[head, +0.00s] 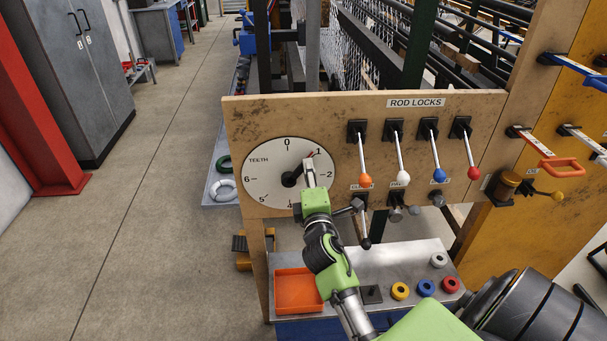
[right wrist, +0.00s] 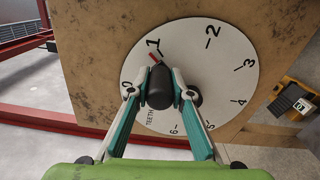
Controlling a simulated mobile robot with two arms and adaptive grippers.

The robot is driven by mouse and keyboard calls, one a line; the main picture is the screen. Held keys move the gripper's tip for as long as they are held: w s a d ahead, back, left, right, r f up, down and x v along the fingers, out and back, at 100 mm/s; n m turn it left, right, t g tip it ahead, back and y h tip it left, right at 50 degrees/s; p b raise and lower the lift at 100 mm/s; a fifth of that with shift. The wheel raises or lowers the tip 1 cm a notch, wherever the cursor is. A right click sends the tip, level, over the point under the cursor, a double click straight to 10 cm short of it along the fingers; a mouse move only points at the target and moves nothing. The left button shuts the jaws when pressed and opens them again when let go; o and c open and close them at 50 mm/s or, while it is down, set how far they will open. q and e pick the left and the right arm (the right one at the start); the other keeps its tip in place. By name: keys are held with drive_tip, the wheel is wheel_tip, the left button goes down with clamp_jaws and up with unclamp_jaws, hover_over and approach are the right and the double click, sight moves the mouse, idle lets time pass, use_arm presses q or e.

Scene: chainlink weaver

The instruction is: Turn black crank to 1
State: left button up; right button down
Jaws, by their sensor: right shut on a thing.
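The round white dial marked TEETH (head: 265,185) is on the wooden panel, with numbers around its edge. The black crank (head: 289,180) sits at its middle, and its knob (right wrist: 160,88) fills the centre of the right wrist view. My right gripper (head: 309,172) is shut on the crank's knob, one finger on each side. A short red pointer (right wrist: 154,57) points close to the 1, slightly toward the 0 side; it also shows in the head view (head: 310,155). My left gripper is not in view.
Several rod lock levers with coloured knobs, such as the orange one (head: 365,181), stand right of the dial. A metal shelf (head: 395,263) below carries an orange tray (head: 297,292) and several coloured rings. Open floor lies to the left.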

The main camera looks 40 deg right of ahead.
drive_tip(key=shift+s+d+f+m, duration=0.2)
drive_tip(key=shift+d+f+m, duration=0.15)
drive_tip(key=shift+m, duration=0.25)
drive_tip(key=shift+f, duration=0.1)
drive_tip(key=c, duration=1.8)
unclamp_jaws()
drive_tip(key=v, duration=0.7)
drive_tip(key=shift+s+a, duration=0.2)
